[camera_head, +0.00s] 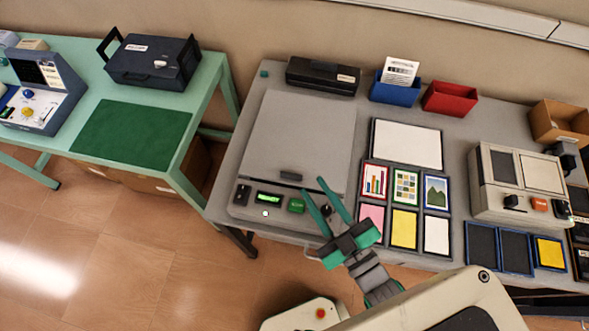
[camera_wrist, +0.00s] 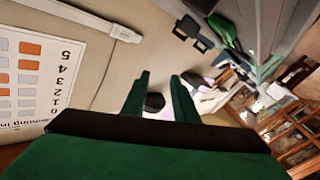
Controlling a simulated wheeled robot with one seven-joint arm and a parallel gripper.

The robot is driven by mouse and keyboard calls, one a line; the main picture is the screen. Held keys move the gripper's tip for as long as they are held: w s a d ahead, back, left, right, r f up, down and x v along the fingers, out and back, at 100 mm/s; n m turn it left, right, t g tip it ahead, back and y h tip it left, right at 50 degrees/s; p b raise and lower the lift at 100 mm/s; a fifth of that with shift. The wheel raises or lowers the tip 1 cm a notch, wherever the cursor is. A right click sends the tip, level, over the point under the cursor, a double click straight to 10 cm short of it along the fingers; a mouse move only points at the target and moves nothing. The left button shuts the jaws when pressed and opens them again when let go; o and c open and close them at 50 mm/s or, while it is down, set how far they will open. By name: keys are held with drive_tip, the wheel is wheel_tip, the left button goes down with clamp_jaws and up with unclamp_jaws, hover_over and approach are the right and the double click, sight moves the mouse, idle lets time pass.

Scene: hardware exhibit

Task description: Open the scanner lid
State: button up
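The scanner's grey lid (camera_head: 300,130) lies flat and closed on the grey table in the head view. A dark handle (camera_head: 291,176) sits at its front edge. The scanner's front panel (camera_head: 270,205) carries a lit green display, a green button and a dark knob. My gripper (camera_head: 312,186) has green fingers spread apart with nothing between them. In the head view its tips appear just right of the handle, over the front right corner of the scanner; their height above it is unclear. The fingers also show apart in the wrist view (camera_wrist: 160,77), where I cannot make out the scanner.
A black box (camera_head: 322,76) stands behind the lid. Blue (camera_head: 395,92) and red (camera_head: 449,98) bins are at the back. Framed cards (camera_head: 406,186) lie right of the scanner, and a beige machine (camera_head: 520,185) stands farther right. A green table (camera_head: 205,95) is at left.

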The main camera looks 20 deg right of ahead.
sight(292, 174)
drive_tip(key=w+d+f+g, duration=0.2)
drive_tip(key=w+d, duration=0.1)
drive_tip(key=w+d+f+g, duration=0.1)
drive_tip(key=w+d, duration=0.1)
drive_tip(key=shift+w+f+h, duration=0.15)
drive_tip(key=shift+h, duration=0.15)
drive_tip(key=w+g, duration=0.1)
drive_tip(key=w+d+g, duration=0.1)
drive_tip(key=w, duration=0.1)
drive_tip(key=w+d+f+g, duration=0.1)
drive_tip(key=g, duration=0.1)
drive_tip(key=shift+w+d+n, duration=0.1)
drive_tip(key=shift+w+n, duration=0.2)
drive_tip(key=shift+w, duration=0.05)
drive_tip(key=r+g, duration=0.1)
drive_tip(key=w+a+n+g, duration=0.1)
drive_tip(key=g, duration=0.1)
drive_tip(key=a+r+g+y, duration=0.1)
drive_tip(key=shift+w+r, duration=0.15)
drive_tip(key=shift+r, duration=0.15)
drive_tip(key=s+a+r+n+g, duration=0.3)
drive_tip(key=s+a+r+g, duration=0.1)
drive_tip(key=r+g, duration=0.1)
drive_tip(key=x, duration=1)
drive_tip(key=shift+w, duration=0.3)
clamp_jaws()
